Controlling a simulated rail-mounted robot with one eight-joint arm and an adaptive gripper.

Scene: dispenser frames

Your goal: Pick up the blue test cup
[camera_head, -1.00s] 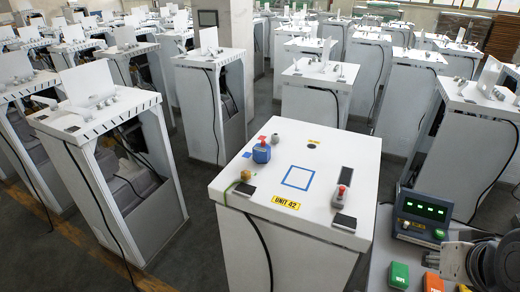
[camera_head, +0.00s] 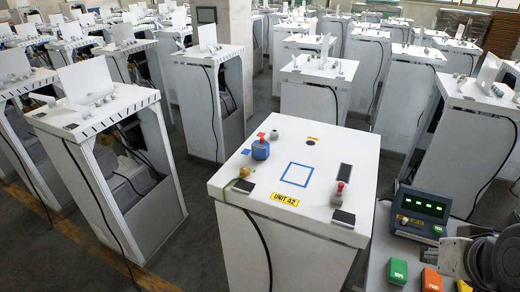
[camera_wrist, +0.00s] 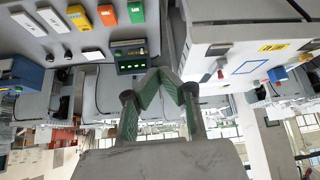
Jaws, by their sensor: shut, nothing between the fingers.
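A blue faceted cup-like object (camera_head: 260,149) stands upright on the white top of the UNIT 42 cabinet (camera_head: 335,150), near its left edge. A small red piece shows just behind it. The blue object also shows in the wrist view (camera_wrist: 277,74), small and upside down, to the right of my gripper. My gripper (camera_wrist: 165,74) is shut and empty, its green fingertips together, well apart from the blue object. In the head view I cannot make out my fingertips.
The cabinet top also holds a brass knob (camera_head: 245,172), a red-topped grey piece (camera_head: 338,194) and a taped blue square (camera_head: 297,175). A control box (camera_head: 420,215) with green (camera_head: 397,272) and orange (camera_head: 432,279) blocks stands at lower right. Other cabinets surround it.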

